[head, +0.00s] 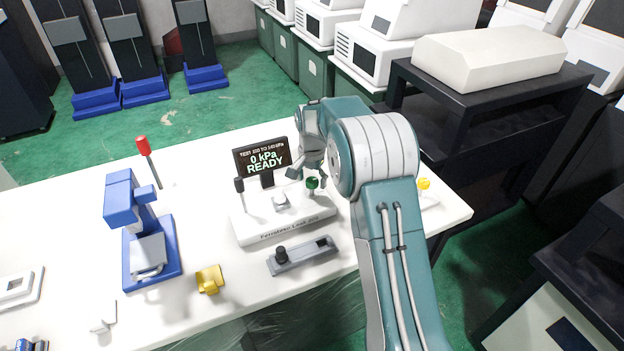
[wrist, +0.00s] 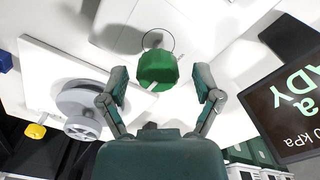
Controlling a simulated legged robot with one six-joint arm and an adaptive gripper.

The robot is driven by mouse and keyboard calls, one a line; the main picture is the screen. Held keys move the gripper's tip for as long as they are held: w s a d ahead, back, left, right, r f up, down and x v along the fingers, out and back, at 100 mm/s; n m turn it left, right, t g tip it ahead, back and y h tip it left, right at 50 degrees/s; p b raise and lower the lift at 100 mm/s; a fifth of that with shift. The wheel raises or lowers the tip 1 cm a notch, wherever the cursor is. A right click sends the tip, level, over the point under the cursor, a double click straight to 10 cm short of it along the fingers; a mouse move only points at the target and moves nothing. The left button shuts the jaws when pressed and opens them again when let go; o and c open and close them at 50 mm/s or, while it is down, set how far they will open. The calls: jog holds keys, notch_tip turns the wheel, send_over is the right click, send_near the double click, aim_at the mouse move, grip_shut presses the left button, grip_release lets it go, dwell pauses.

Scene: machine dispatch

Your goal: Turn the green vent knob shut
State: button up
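The green vent knob (head: 312,184) stands on the right part of the white leak tester base (head: 285,218), below and right of its display. In the wrist view the green knob (wrist: 157,70) sits centred between the fingertips. My gripper (wrist: 160,92) is open, with one finger on each side of the knob and a visible gap to both. In the head view my gripper (head: 305,172) hangs just above and beside the knob, partly hidden by my arm. The display (head: 262,158) reads 0 kPa READY.
A black-knobbed lever (head: 240,190) stands at the tester's left. A grey box with a black knob (head: 302,256) lies in front. A blue press with a red-topped lever (head: 140,225) and a yellow part (head: 209,279) are left. A yellow knob (head: 424,184) stands right.

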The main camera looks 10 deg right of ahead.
aim_at(312, 179)
jog(key=shift+r, duration=0.1)
notch_tip(312, 179, up, 12)
dwell(0.6)
jog(key=shift+w, duration=0.1)
jog(key=s+r+n+t, duration=0.1)
jog(key=s+r+n, duration=0.1)
jog(key=s+r, duration=0.55)
jog(key=s+r+n+t, duration=0.2)
jog(key=s+r, duration=0.2)
jog(key=s, duration=0.6)
jog(key=s+f+n+t, duration=0.1)
jog(key=s+f+n, duration=0.1)
jog(key=s, duration=0.8)
jog(key=s+f+n+t, duration=0.1)
jog(key=s+f+n, duration=0.1)
jog(key=s, duration=0.7)
jog(key=shift+s+f+t, duration=0.3)
jog(key=shift+s, duration=0.05)
